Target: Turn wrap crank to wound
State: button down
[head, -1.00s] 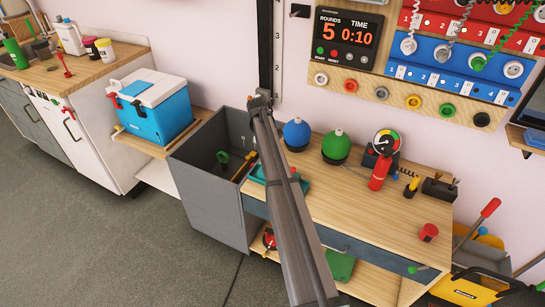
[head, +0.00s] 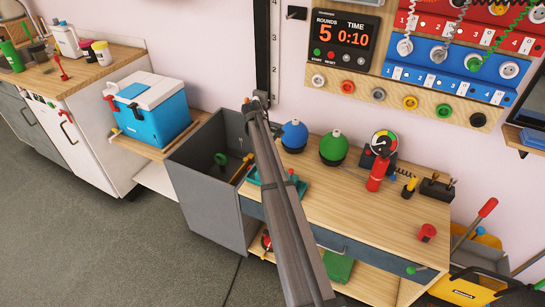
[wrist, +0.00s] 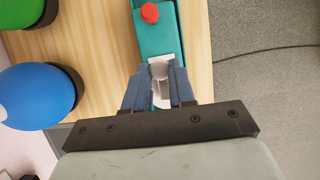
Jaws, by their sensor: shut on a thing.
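A teal device (wrist: 157,35) with a red round knob (wrist: 150,12) lies on the wooden bench top in the wrist view. In the head view the teal device (head: 301,187) shows only in part, at both sides of my arm. My gripper (wrist: 160,76) is at the near end of the teal device, its two blue-grey fingers shut on a pale grey piece (wrist: 158,70) there. I cannot tell whether this piece is the wrap crank's handle. The fingertips are hidden behind my arm in the head view.
Blue (head: 294,136) and green (head: 334,148) balls on dark bases stand behind the teal device. A red pump with a gauge (head: 377,170) stands farther right. An open grey bin (head: 205,215) adjoins the bench's left side. The bench's front right (head: 370,220) is mostly clear.

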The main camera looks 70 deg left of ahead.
jog(key=c, duration=0.9)
grip_release()
jog(key=v, duration=1.4)
jog(key=shift+w+f, duration=0.1)
